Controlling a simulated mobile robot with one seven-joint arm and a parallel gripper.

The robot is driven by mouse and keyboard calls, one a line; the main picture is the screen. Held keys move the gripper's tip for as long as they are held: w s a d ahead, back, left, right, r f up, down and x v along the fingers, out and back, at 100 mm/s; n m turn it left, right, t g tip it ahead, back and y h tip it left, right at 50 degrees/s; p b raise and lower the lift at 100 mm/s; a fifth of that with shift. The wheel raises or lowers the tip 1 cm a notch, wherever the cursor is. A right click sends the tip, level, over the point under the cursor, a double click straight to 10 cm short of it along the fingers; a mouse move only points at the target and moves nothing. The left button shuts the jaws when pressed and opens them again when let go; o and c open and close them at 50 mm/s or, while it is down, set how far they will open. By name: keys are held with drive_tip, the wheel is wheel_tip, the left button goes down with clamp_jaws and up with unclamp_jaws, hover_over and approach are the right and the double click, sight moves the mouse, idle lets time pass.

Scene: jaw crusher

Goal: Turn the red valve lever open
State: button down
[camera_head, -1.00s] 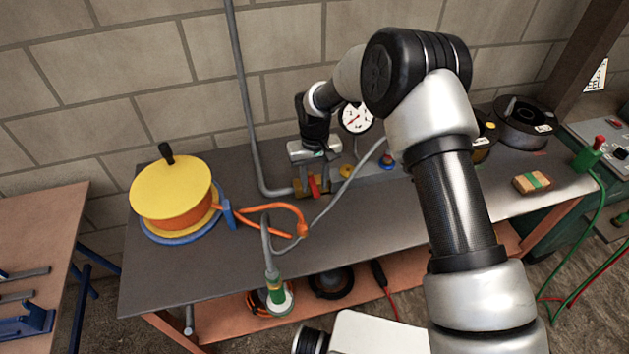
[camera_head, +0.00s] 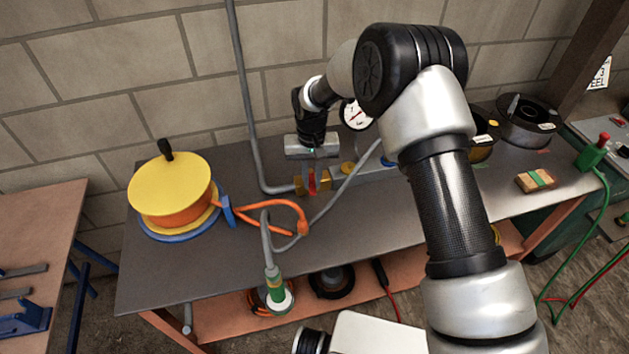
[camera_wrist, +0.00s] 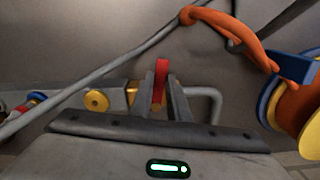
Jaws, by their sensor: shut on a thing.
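The red valve lever (camera_head: 313,182) is a short red handle on a brass valve (camera_head: 299,185) at the back of the grey bench. In the wrist view the red lever (camera_wrist: 160,82) stands between the two grey fingers. My gripper (camera_head: 312,180) reaches down from above and its fingers are shut on the lever; the gripper also shows in the wrist view (camera_wrist: 164,88). The fingers cover part of the lever and valve. A grey pipe (camera_head: 257,150) runs down the wall and bends into the valve's left side. A grey manifold block with yellow knobs (camera_head: 348,168) lies to the right.
A pressure gauge (camera_head: 356,116) stands behind, right of my gripper. A yellow reel (camera_head: 170,190) with an orange hose (camera_head: 290,207) sits at the left. A grey hose (camera_head: 335,200) crosses the bench in front of the valve. The bench's front middle (camera_head: 350,240) is mostly clear.

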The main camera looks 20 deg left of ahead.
drive_tip(key=w+a+m+b, duration=0.2)
drive_tip(key=a+m+b, duration=0.2)
drive_tip(key=m, duration=1.1)
drive_tip(key=shift+a+m, duration=0.4)
drive_tip(key=shift+a, duration=0.85)
drive_tip(key=shift+w, duration=0.15)
drive_tip(key=c, duration=1.7)
unclamp_jaws()
wheel_tip(320, 180, up, 18)
drive_tip(key=shift+f+p, duration=0.25)
drive_tip(key=shift+p, duration=0.35)
